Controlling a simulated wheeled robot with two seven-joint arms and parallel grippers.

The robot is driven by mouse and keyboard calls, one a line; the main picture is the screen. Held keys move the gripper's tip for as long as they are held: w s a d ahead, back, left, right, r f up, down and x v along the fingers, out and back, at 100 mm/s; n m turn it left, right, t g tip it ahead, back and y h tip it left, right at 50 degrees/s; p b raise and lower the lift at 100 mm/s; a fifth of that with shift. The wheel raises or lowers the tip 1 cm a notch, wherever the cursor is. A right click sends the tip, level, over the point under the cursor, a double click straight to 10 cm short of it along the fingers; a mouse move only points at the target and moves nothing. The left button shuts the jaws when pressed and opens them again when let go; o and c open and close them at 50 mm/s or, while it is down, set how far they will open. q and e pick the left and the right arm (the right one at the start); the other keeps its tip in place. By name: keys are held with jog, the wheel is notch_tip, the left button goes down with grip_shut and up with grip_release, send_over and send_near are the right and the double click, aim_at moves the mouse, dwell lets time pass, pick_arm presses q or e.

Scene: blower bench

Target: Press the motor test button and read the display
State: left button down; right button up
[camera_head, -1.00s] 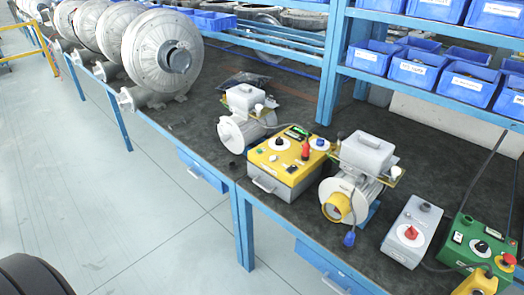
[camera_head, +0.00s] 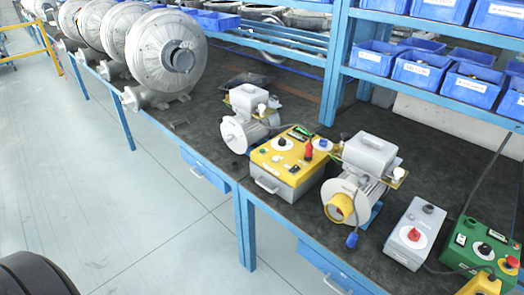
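A yellow-topped test box (camera_head: 287,162) with grey sides stands on the bench, with several knobs, a red part and a small green display (camera_head: 299,134) on top. The display is too small to read. A green control box (camera_head: 478,251) with a black knob and a red button on a yellow base (camera_head: 507,266) stands at the right edge. A grey box with a red knob (camera_head: 413,233) stands left of it. I cannot tell which control is the motor test button. Neither gripper shows in the head view.
Two motors, one with a yellow end (camera_head: 339,206) and one grey (camera_head: 242,127), flank the yellow box. Large silver blowers (camera_head: 165,60) line the back left. Blue bins (camera_head: 423,69) fill the right shelf. The blue-framed bench (camera_head: 190,120) has some bare dark top.

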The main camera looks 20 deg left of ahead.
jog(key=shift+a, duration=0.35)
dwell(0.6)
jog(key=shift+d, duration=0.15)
